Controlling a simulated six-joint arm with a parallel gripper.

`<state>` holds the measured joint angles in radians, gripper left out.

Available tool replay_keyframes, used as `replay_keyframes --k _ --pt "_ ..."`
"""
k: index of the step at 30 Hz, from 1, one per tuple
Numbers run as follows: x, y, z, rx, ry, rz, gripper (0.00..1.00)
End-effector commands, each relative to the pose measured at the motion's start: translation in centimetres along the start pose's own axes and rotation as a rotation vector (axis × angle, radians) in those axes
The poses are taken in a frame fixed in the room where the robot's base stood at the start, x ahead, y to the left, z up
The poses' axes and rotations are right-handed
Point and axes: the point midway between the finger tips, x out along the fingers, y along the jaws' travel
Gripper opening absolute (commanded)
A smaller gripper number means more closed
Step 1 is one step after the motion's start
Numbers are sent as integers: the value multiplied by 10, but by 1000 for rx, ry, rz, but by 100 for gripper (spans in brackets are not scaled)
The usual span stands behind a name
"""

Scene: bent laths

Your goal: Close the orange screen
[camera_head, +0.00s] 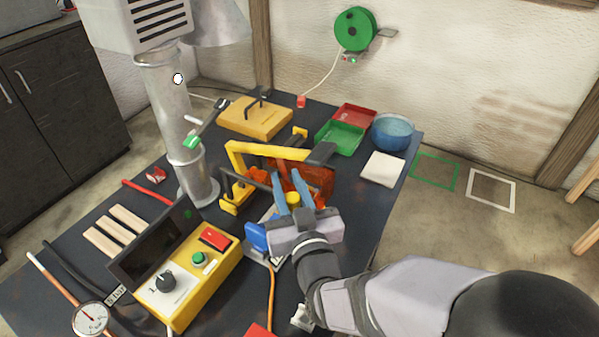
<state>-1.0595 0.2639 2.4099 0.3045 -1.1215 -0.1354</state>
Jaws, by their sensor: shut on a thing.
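The orange screen (318,178) is a see-through orange panel under and behind the yellow frame (270,150) near the middle of the bench. My gripper (287,176) reaches in from the lower right, with its two blue fingers pointing away from me. It is shut on the orange screen, with orange showing between and around the fingertips. The exact place of contact is small and partly hidden by the fingers.
A grey metal column (168,110) stands left of the frame. Green (340,138) and red (355,115) trays, a blue bowl (393,131) and a white cloth (382,168) lie at the back right.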

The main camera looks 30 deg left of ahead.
Motion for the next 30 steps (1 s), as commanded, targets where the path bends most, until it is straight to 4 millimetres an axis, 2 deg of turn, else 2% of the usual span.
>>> replay_keyframes --k 13,14,15,16,26,30 --pt "-6 -7 1 0 -4 -4 0" --pt "-6 -7 1 0 -4 -4 29" --pt "-6 -7 1 -1 -4 -4 38" --pt "-6 -7 1 -1 -4 -4 43" --pt "-6 -5 0 0 -1 -1 43" --pt "-12 -6 0 0 0 -1 43"
